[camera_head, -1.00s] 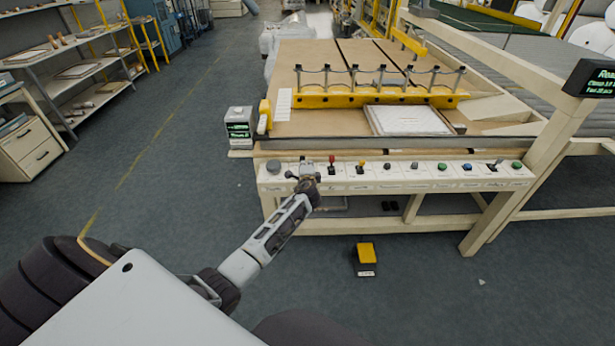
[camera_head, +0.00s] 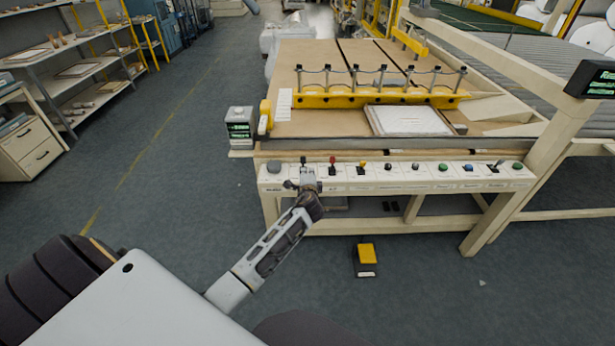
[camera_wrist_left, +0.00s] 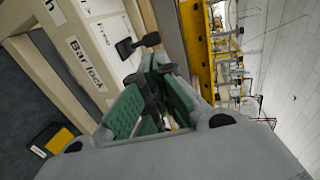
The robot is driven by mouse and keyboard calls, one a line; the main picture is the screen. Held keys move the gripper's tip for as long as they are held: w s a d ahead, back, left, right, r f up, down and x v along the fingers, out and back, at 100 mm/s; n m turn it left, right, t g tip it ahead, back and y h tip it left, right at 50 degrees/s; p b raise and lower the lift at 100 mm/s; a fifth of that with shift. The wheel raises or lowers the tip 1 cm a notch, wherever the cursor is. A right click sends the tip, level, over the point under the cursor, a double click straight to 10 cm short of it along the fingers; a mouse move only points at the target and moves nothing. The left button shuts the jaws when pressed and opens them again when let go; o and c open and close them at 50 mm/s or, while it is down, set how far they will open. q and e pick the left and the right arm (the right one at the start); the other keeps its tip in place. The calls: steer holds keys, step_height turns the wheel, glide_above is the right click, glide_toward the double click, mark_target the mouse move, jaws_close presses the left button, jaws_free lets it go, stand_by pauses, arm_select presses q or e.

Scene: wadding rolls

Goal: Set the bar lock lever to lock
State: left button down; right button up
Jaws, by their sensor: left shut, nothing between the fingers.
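The bar lock lever shows in the left wrist view as a black handle (camera_wrist_left: 126,47) on a short dark stem. It stands out from the cream control panel, beside a "Bar lock" label (camera_wrist_left: 85,62). In the head view the lever (camera_head: 289,185) is a small dark shape just left of my left gripper (camera_head: 306,175). In the left wrist view the green-padded fingers of my left gripper (camera_wrist_left: 152,82) are together and empty, close to the lever but not around it. Whether they touch it is unclear. My right gripper is not in view.
A yellow pedal (camera_head: 366,254) stands on the floor below. The floor left of the machine is clear.

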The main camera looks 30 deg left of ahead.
arm_select(q)
steer(key=shift+v, duration=1.2)
steer(key=shift+w, duration=0.1)
steer(key=shift+r, duration=0.1)
